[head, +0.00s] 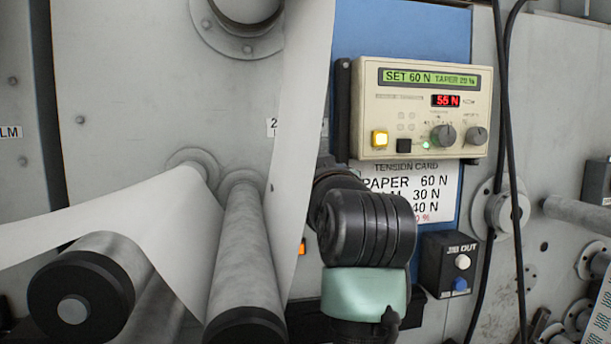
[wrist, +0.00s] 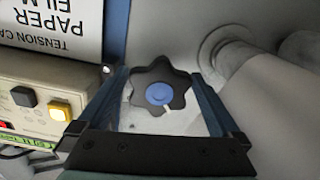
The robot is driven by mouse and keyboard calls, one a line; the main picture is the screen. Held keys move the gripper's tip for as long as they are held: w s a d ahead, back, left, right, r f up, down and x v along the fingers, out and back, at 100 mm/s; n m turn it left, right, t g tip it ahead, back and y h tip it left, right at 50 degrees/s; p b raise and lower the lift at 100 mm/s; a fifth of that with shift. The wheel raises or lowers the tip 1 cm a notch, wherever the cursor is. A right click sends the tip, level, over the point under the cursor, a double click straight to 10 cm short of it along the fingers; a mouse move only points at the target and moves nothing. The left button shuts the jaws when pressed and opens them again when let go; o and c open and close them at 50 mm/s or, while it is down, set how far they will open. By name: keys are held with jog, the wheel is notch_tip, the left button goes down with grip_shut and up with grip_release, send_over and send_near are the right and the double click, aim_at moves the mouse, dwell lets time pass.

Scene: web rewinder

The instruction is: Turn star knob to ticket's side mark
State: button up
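The black star knob (wrist: 160,90), with a blue centre cap, is in the middle of the wrist view. A short white mark on it points toward the bottom of the wrist view, slightly right. A pale plate (wrist: 190,124) lies behind it. My gripper (wrist: 159,73) is open, with one finger on each side of the knob and a narrow visible gap at both. In the head view my arm hides the knob and gripper. A tension card (head: 432,196) hangs under the control box; it shows partly in the wrist view (wrist: 50,25). I cannot identify a ticket with certainty.
The cream control box (head: 420,145) reads SET 60 N and 55 N; it sits close left of my gripper in the wrist view. A jib-out box (head: 436,262), hanging black cables (head: 512,130), rollers (head: 245,250) and a white web (head: 150,215) surround my arm.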

jog(key=shift+s, duration=0.1)
jog(key=s+d+b, duration=0.2)
jog(key=s, duration=1)
jog(key=shift+s+d, duration=0.3)
